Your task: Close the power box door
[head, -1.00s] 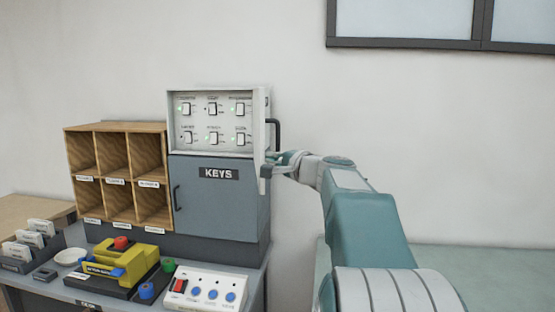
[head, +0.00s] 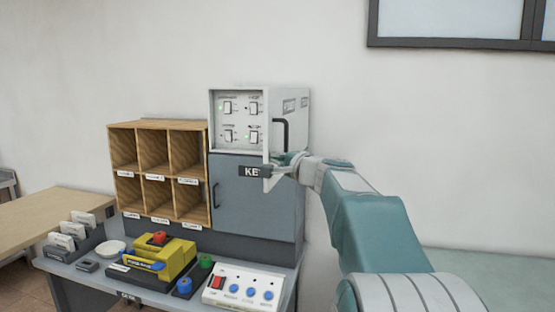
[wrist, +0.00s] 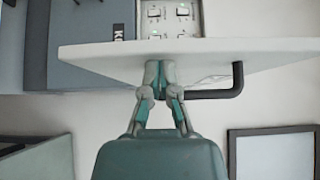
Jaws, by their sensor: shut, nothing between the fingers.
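The power box (head: 240,146) is a pale grey panel of switches above the blue-grey KEYS cabinet. My gripper (head: 270,170) is shut and empty at the door's lower part, on the outer side below the handle. In the wrist view its fingertips (wrist: 160,66) meet or nearly meet the door (wrist: 115,58); contact is not certain.
The KEYS cabinet (head: 255,205) has its own closed door below. A wooden pigeonhole rack (head: 160,172) stands left. The desk holds a yellow device (head: 165,258) and a white button panel (head: 243,287). Wall right of the box is clear.

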